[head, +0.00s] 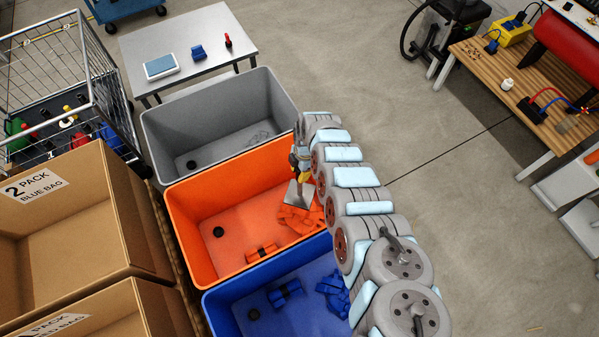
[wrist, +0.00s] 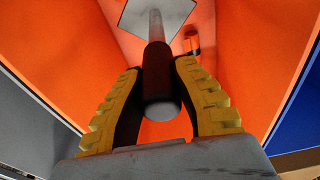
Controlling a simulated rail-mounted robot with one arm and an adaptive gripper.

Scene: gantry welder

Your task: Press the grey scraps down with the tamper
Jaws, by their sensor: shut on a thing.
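My gripper (head: 300,160) is shut on the tamper's dark handle; the grip also shows in the wrist view (wrist: 158,70). The tamper (head: 297,194) hangs plate down inside the orange bin (head: 182,217), over or beside orange scraps (head: 300,217). I cannot tell whether its plate touches them. In the wrist view the square grey plate of the tamper (wrist: 172,12) lies beyond the handle against orange. The grey scraps (head: 258,137) lie at the right end of the grey bin (head: 165,140), behind the orange bin. My arm hides part of the bins' right ends.
A blue bin (head: 222,303) with blue scraps (head: 333,290) stands in front of the orange one. Cardboard boxes (head: 62,215) and a wire cart (head: 62,75) stand left. A metal table (head: 190,35) stands behind, a wooden workbench (head: 500,75) right. Open floor lies between.

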